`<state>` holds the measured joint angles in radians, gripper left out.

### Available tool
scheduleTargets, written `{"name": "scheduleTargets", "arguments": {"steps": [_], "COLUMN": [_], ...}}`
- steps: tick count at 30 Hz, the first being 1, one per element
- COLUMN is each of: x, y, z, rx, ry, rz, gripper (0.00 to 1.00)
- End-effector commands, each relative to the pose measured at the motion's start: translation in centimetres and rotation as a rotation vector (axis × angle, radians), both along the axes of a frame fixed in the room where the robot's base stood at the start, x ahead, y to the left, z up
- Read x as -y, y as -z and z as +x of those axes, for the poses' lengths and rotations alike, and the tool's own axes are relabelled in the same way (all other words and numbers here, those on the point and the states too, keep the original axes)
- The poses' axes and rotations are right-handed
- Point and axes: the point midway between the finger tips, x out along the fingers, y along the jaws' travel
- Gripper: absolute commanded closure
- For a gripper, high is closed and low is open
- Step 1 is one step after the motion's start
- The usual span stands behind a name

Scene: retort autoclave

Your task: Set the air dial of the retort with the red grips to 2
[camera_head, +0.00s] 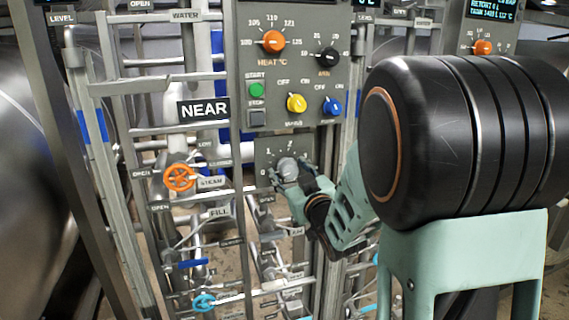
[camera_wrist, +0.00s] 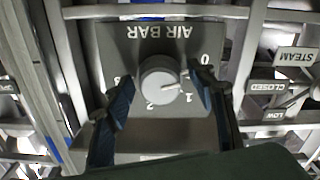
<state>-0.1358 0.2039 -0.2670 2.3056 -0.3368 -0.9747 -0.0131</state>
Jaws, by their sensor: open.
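The air dial (camera_wrist: 158,74) is a round light grey knob on a dark plate lettered AIR BAR, which appears upside down in the wrist view. Its marks run 0, 1, 2, 3, and its pointer line is directed near the 1. In the head view the dial (camera_head: 287,168) sits on the small plate under the NEAR retort's control panel (camera_head: 290,60). My gripper (camera_wrist: 161,86) is open, with one dark finger on each side of the knob; I cannot tell whether they touch it. In the head view my gripper (camera_head: 296,184) partly covers the plate. No red grips are clearly visible.
An orange valve wheel (camera_head: 179,178) labelled STEAM and a blue wheel (camera_head: 204,302) are on the pipes to the left. The panel above carries an orange heat knob (camera_head: 272,41), a yellow switch (camera_head: 296,103) and a blue switch (camera_head: 332,106). Pipes and rails crowd the area.

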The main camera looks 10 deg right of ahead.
Motion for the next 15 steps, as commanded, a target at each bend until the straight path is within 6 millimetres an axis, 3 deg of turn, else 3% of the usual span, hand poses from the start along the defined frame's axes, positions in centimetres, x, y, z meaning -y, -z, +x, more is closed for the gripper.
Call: {"name": "scheduleTargets", "arguments": {"steps": [13, 15], "x": [0.08, 0.08], "y": [0.05, 0.05], "z": [-0.17, -0.17], "rx": [-0.001, -0.001], "ry": [0.000, 0.000], "rz": [0.000, 0.000], "gripper": [0.49, 0.54]}}
